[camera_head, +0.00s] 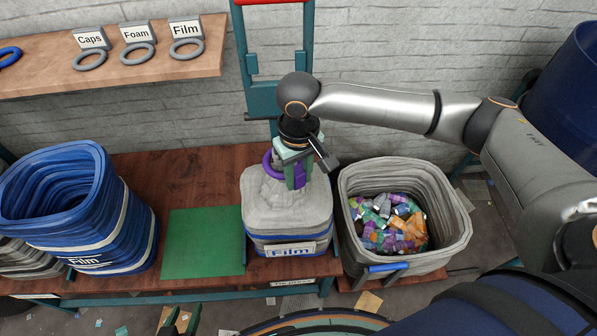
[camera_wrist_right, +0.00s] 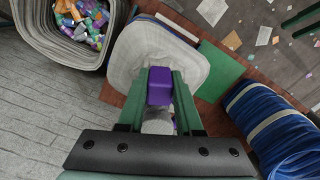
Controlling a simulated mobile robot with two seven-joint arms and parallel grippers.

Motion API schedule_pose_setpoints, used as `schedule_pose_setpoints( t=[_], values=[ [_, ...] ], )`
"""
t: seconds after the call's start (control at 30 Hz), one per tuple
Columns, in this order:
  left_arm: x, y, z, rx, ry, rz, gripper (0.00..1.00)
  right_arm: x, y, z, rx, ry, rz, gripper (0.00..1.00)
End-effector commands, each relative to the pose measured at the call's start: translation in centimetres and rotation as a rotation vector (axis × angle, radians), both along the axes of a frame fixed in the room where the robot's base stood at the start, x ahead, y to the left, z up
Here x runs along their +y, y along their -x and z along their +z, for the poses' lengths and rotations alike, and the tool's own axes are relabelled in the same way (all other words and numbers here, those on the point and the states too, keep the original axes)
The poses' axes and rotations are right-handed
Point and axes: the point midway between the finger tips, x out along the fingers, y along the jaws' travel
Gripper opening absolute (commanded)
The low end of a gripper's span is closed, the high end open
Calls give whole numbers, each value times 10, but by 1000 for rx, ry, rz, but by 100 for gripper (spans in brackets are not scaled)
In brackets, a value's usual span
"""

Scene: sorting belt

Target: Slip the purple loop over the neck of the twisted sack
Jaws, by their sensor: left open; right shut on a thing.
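The grey twisted sack (camera_head: 270,205) stands upright on the bench, with a blue lower band and a "Film" label. Its top is partly hidden by my right gripper (camera_head: 297,183). That gripper is shut on the purple block of the loop, just above the sack. Part of the purple loop (camera_head: 268,164) shows left of the fingers. In the right wrist view the purple block (camera_wrist_right: 160,86) sits between the green fingers, over the pale sack (camera_wrist_right: 130,60). Grey neck material (camera_wrist_right: 157,124) shows near it; I cannot tell whether the loop encircles it. My left gripper (camera_head: 183,318) is open and empty at the bottom edge.
A blue "Film" sack (camera_head: 120,225) stands open at left, beside a green mat (camera_head: 203,243). A grey bin (camera_head: 440,252) of colourful scraps stands close right of the twisted sack. A shelf (camera_head: 120,70) holds labelled grey rings. A teal frame (camera_head: 241,60) rises behind.

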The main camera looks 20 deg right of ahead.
Motion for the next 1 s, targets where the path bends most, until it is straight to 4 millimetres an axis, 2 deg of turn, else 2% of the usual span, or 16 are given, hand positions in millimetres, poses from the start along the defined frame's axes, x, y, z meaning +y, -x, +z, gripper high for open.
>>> schedule_pose_setpoints(
  t=[0.5, 1.0],
  values=[
    [0, 0, -4, -2, 0, 0, 50, 0, 0, -34, 1, -1, 0, 0],
    [0, -1, -4, -3, 1, 0, 50, 0, 0, -39, 0, -1, 0, 0]
  ],
)
